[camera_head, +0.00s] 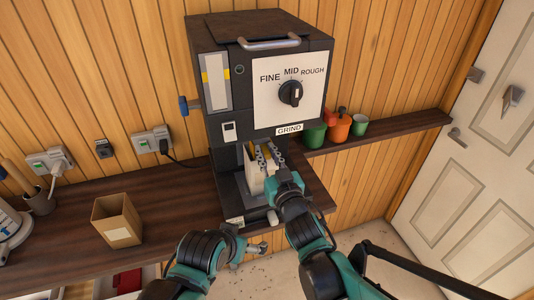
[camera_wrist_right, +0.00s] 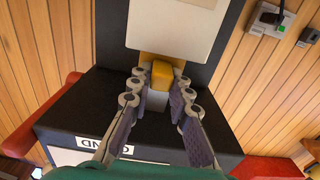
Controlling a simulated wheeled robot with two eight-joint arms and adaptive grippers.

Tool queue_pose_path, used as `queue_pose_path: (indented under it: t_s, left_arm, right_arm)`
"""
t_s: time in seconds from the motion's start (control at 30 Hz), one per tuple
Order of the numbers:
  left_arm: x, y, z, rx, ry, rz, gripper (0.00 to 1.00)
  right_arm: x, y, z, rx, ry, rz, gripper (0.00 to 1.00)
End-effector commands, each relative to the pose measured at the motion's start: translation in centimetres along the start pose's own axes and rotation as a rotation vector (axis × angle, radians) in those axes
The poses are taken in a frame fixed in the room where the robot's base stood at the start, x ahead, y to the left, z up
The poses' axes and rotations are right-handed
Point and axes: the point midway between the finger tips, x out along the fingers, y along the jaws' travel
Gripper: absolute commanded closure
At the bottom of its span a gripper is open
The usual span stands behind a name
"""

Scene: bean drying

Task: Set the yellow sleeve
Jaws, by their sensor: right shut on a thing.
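My right gripper (camera_head: 262,156) reaches into the dark bay of the grinder (camera_head: 222,135), below its GRIND label. Its fingers, also in the right wrist view (camera_wrist_right: 158,90), are shut on a small yellow piece (camera_wrist_right: 161,75), which I take to be the yellow sleeve. In the head view only a bit of yellow shows between the fingers. A pale, cream-coloured panel (camera_head: 254,182) stands in the bay beside the fingers. My left gripper (camera_head: 258,247) hangs low in front of the counter, apart from the grinder; its opening is unclear.
The dark wooden counter (camera_head: 175,200) carries an open brown box (camera_head: 117,220) left of the grinder. Outlets (camera_head: 152,139) with plugs are on the wooden wall. A narrow shelf (camera_head: 395,128) at right holds green and orange cups. A white door (camera_head: 470,140) is far right.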

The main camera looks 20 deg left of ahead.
Motion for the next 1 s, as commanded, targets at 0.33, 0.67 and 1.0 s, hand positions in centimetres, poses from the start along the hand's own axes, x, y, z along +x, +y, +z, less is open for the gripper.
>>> queue_pose_path:
  t_s: [0.33, 0.67, 1.0]
  left_arm:
    - [-0.1, 0.0, -0.1, 0.0, 0.0, 0.0, 0.06]
    - [-0.1, 0.0, -0.1, 0.0, 0.0, 0.0, 0.06]
    - [-0.1, 0.0, -0.1, 0.0, 0.0, 0.0, 0.06]
  right_arm:
    - [-0.2, 0.0, 0.3, 0.0, -0.01, 0.003, 0.6]
    - [-0.4, 0.0, 0.1, 0.0, -0.007, 0.002, 0.6]
    - [-6.1, 0.0, 0.1, 0.0, -0.008, 0.002, 0.6]
